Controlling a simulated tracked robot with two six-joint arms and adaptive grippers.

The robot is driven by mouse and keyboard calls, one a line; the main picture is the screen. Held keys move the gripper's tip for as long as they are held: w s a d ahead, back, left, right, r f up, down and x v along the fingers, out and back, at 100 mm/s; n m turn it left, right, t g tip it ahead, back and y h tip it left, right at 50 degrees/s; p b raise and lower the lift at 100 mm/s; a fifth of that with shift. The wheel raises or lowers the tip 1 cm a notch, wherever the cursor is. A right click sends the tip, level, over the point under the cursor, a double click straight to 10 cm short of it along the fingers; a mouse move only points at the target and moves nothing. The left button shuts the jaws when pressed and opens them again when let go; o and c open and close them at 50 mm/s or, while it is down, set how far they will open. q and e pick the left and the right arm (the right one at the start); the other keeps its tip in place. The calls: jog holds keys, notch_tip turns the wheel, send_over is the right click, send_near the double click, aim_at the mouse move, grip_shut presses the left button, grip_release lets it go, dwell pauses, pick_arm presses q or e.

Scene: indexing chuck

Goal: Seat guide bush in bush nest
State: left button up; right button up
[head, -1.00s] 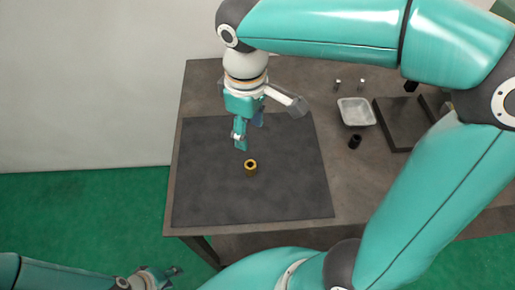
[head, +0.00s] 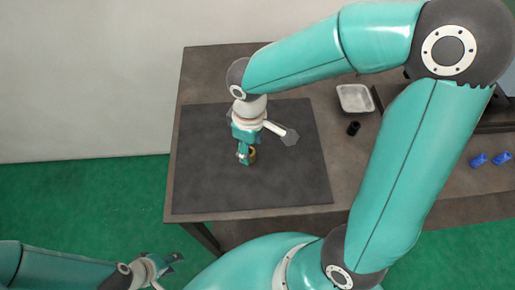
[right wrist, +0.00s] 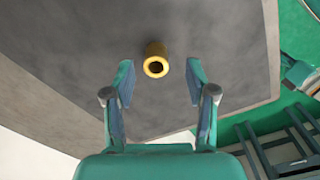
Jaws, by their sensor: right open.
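The guide bush, a short yellow ring-like cylinder with a dark bore (head: 253,155), stands on the dark mat. It also shows in the right wrist view (right wrist: 156,58). My right gripper (head: 247,160) is low over the mat at the bush and partly covers it in the head view. In the right wrist view its open fingers (right wrist: 159,66) lie either side of the bush, with a gap on both sides. My left gripper (head: 170,270) is open and empty at the lower left, away from the table. I cannot make out the bush nest.
The dark mat (head: 215,190) is otherwise clear. To its right are a small black cylinder (head: 353,128) and a pale metal tray (head: 355,98). Two blue parts (head: 478,160) lie further right. My right arm hides much of the table's right side.

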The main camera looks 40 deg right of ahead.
aim_at(252, 152)
jog(key=shift+w+d+f, duration=0.1)
jog(key=shift+d+f, duration=0.1)
jog(key=shift+f, duration=1.7)
grip_shut()
